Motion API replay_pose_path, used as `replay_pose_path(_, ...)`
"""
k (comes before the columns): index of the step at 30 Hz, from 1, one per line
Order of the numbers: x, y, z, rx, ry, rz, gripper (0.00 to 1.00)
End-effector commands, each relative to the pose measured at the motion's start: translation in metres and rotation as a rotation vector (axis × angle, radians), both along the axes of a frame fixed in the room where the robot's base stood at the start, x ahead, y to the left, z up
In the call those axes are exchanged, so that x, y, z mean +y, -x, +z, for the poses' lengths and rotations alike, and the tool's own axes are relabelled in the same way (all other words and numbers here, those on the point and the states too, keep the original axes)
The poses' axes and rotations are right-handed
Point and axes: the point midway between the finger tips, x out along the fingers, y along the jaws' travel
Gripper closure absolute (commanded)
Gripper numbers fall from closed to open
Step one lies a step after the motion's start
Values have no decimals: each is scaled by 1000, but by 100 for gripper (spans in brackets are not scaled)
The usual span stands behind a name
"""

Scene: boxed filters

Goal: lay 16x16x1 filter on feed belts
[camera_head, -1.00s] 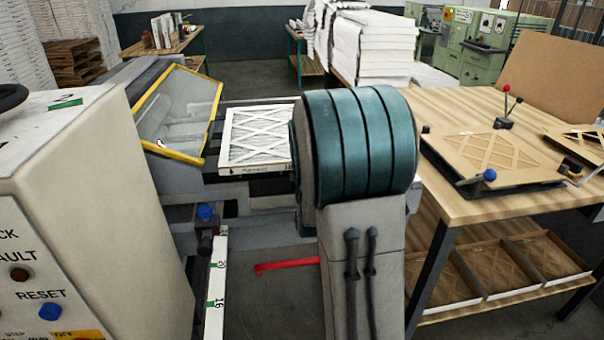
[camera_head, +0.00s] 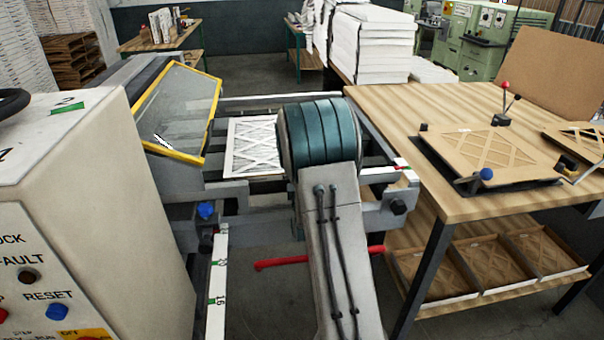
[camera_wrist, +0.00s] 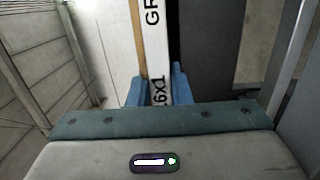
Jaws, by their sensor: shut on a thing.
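The white filter (camera_head: 253,147) with a crossed lattice face lies flat over the feed belts (camera_head: 233,191), left of my arm in the head view. Its right part is hidden behind my teal wrist. In the wrist view, my gripper (camera_wrist: 155,88) has blue fingers on either side of the filter's white edge (camera_wrist: 157,50), which bears the print "6x1". The gripper is shut on this edge. In the head view the fingers are hidden behind my arm. I cannot tell whether the filter touches the belts.
A yellow-framed clear guard (camera_head: 180,110) stands left of the belts. A control cabinet (camera_head: 80,200) is at the near left. A wooden table (camera_head: 420,110) with a lattice panel in a fixture (camera_head: 490,155) stands at right. A red bar (camera_head: 300,261) crosses below the belts.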

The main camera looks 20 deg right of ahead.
Motion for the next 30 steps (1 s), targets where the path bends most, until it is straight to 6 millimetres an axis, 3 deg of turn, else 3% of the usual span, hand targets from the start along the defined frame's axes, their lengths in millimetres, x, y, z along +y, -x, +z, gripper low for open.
replay_pose_path(16,0,0,-7,-1,0,0,100)
replay_pose_path(17,0,0,-8,1,1,0,79)
replay_pose_path(19,0,0,-6,1,1,0,60)
replay_pose_path(30,0,0,-4,1,0,0,60)
